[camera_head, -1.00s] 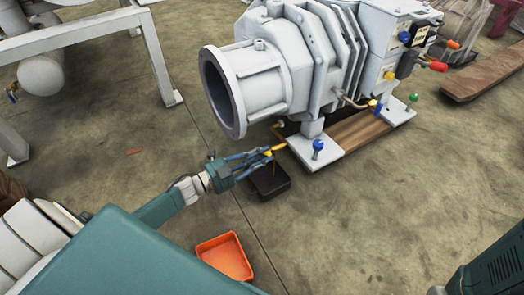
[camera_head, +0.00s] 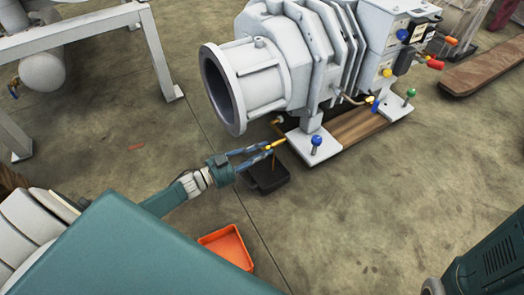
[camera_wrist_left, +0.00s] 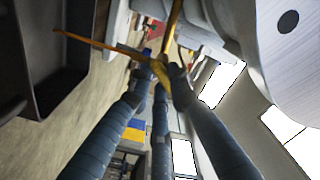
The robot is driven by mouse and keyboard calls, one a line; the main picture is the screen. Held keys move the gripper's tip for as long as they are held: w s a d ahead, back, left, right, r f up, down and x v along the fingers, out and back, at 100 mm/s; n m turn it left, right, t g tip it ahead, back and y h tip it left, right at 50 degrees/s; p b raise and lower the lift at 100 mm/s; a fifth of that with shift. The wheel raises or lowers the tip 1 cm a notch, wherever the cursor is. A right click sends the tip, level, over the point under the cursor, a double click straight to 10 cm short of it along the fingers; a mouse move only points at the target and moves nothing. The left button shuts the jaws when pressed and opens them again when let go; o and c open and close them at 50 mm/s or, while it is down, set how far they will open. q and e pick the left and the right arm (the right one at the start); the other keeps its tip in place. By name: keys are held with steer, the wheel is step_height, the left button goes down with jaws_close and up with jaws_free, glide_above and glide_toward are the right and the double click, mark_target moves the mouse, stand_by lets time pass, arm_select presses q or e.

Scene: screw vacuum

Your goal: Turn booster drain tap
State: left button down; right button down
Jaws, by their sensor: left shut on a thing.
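The booster (camera_head: 265,75) is a large grey ribbed machine on light feet. Its yellow drain tap (camera_head: 275,144) sticks out low at the near left, beside a foot with a blue knob. My left gripper (camera_head: 268,148) is shut on the tap, which also shows between the fingertips in the left wrist view (camera_wrist_left: 160,72). A thin amber streak (camera_head: 273,160), which looks like liquid, runs from the tap towards a black tray (camera_head: 278,182) on the floor below. The streak crosses the left wrist view (camera_wrist_left: 95,43). My right gripper is not in view.
An orange bin (camera_head: 228,247) stands on the floor near my left arm. A grey metal frame (camera_head: 160,55) is at the upper left. A wooden board (camera_head: 480,75) lies at the right. The floor in the lower middle is clear.

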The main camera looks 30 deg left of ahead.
arm_select(q)
steer(key=c, duration=1.6)
jaws_free()
steer(key=shift+s+a, duration=0.1)
steer(key=shift+s, duration=0.05)
steer(key=v, duration=1.1)
steer(key=shift+s+a, duration=0.25)
steer(key=shift+s, duration=0.1)
